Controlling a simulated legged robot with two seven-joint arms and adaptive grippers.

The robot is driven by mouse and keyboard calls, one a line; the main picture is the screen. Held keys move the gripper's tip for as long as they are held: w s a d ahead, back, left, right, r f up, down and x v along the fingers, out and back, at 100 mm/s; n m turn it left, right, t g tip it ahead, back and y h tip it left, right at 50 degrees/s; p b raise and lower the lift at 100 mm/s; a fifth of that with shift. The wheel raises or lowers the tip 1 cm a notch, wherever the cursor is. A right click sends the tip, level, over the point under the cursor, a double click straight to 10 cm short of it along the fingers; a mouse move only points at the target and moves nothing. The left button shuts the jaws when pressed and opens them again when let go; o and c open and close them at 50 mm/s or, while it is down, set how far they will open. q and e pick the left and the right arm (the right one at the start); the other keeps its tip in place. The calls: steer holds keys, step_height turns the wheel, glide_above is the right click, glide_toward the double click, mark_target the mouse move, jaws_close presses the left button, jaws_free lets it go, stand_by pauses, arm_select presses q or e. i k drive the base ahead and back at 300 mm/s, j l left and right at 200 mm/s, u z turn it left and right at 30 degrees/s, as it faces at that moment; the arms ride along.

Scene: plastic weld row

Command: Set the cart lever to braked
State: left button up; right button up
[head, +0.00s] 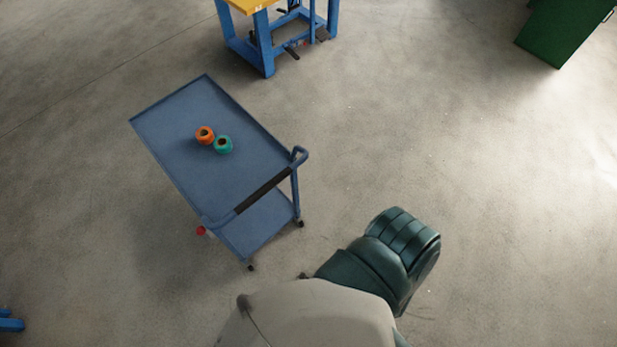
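The blue cart (170,165) stands left of centre in the head view, with a push handle with a black grip (264,190) at its near end. A small red knob (201,230) shows low at the cart's near left side, beside a small pale part. It may belong to the lever, but the lever's arm and its position cannot be made out. Neither of my grippers is in view. A dark green and beige part of my own body fills the lower middle, apart from the cart.
An orange ring-shaped roll (205,135) and a teal one (223,145) lie on the cart's top. A blue-framed bench (262,45) stands at the top, and a green container (565,28) at top right. Blue metal (10,322) shows at lower left. The floor on the right is clear.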

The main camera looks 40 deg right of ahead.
mark_target(201, 230)
steer(key=k+z, duration=0.2)
steer(key=z, duration=0.3)
steer(key=k+z, duration=0.15)
steer(key=z, duration=0.35)
